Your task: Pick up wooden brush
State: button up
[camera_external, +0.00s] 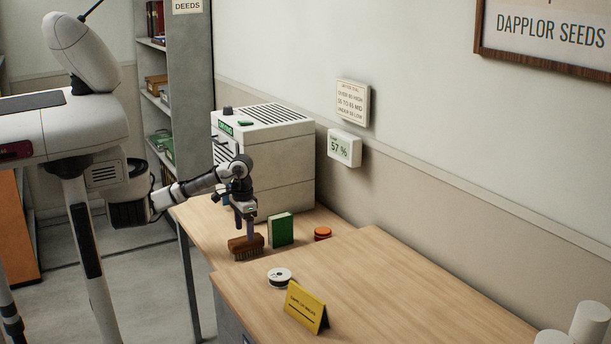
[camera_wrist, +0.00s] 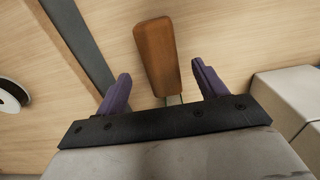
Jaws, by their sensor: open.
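The wooden brush (camera_external: 238,247) stands on the wooden desk with its bristles down and its brown wooden back up. In the wrist view, the brown wooden piece (camera_wrist: 156,55) lies between my two purple fingers, with a visible gap on each side. My gripper (camera_external: 245,229) is open and points down at the brush from just above; it also shows in the wrist view (camera_wrist: 161,72). In the external view, the fingers overlap the brush's top, so I cannot tell their exact height.
A green book (camera_external: 281,230) stands just right of the brush. An orange-red round tin (camera_external: 322,233) is farther right. A white spool (camera_external: 279,275) and a yellow folded sign (camera_external: 306,306) are on the nearer desk. A large grey machine (camera_external: 285,170) stands behind.

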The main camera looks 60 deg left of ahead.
aim_at(246, 242)
jog(key=shift+w+f, duration=0.2)
jog(key=shift+f, duration=2.75)
jog(key=c, duration=1.1)
jog(key=shift+r, duration=0.1)
jog(key=shift+c, duration=0.2)
